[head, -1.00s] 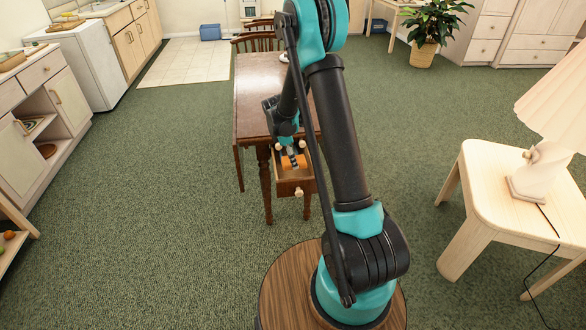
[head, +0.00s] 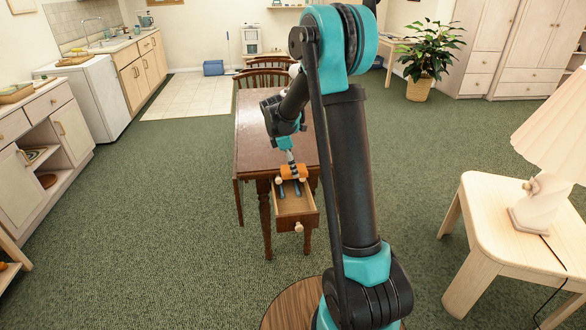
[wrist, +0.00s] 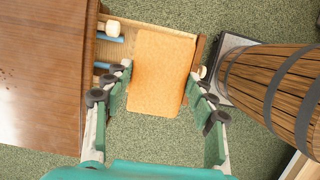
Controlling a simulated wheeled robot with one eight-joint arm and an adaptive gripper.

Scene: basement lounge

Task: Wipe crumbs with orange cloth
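The orange cloth (head: 294,172) is between the fingers of my gripper (head: 293,163), above the open drawer (head: 301,207). In the wrist view the flat cloth (wrist: 160,75) spans the gap between the two fingers of my gripper (wrist: 160,82), which appear shut on it. The drawer sticks out from the brown wooden table (head: 262,125). A few small dark specks, perhaps crumbs (wrist: 5,76), show on the tabletop in the wrist view. In the head view, crumbs are too small to tell.
Blue pieces (head: 282,191) lie in the drawer, partly hidden in the wrist view. The drawer front has a white knob (head: 298,227). Chairs (head: 262,77) stand behind the table. A side table (head: 490,195) with a lamp (head: 535,200) is at right. The visible tabletop is mostly clear.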

